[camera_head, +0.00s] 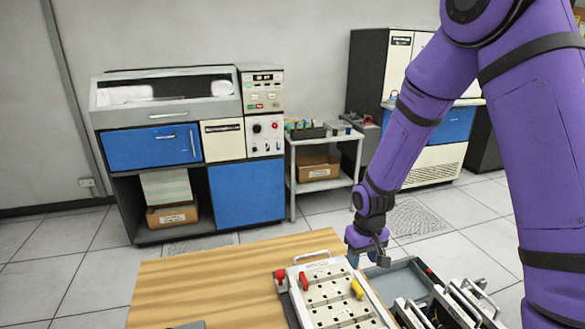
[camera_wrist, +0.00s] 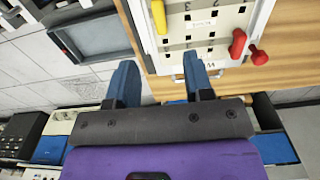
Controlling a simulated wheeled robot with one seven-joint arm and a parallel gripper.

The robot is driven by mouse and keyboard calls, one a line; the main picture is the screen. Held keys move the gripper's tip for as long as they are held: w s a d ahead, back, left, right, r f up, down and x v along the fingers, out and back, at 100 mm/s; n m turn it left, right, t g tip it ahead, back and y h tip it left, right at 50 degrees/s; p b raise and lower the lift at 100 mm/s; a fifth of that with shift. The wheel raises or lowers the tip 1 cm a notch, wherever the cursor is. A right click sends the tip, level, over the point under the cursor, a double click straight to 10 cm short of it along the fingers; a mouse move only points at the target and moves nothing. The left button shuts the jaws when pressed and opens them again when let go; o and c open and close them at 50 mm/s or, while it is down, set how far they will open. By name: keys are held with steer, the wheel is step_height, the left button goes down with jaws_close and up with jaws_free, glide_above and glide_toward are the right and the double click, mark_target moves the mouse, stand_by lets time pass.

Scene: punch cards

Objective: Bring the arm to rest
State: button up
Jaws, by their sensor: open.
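The white slotted panel (camera_head: 335,290) lies on the wooden table and bears a red and a yellow plug-like piece. It also shows in the wrist view (camera_wrist: 178,63), just past the fingertips. I cannot tell the exact height of the gripper above the table.
The wooden table (camera_head: 200,280) is mostly bare at left. A grey tray (camera_head: 402,278) and several upright metal pieces (camera_head: 460,305) are right of the panel. A blue-and-grey machine (camera_head: 180,140) and a small cart (camera_head: 322,160) stand beyond the table.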

step_height(320, 180, up, 14)
steer(key=s+d+f+t, duration=0.1)
steer(key=s+d, duration=0.2)
steer(key=s+d+r+m+t, duration=0.1)
steer(key=s+d+r+t, duration=0.1)
steer(key=s+r, duration=0.8)
steer(key=s+d+r+m+t, duration=0.1)
steer(key=s+d+r+t, duration=0.1)
steer(key=s+r, duration=0.7)
steer(key=s, duration=0.3)
steer(key=shift+r, duration=0.4)
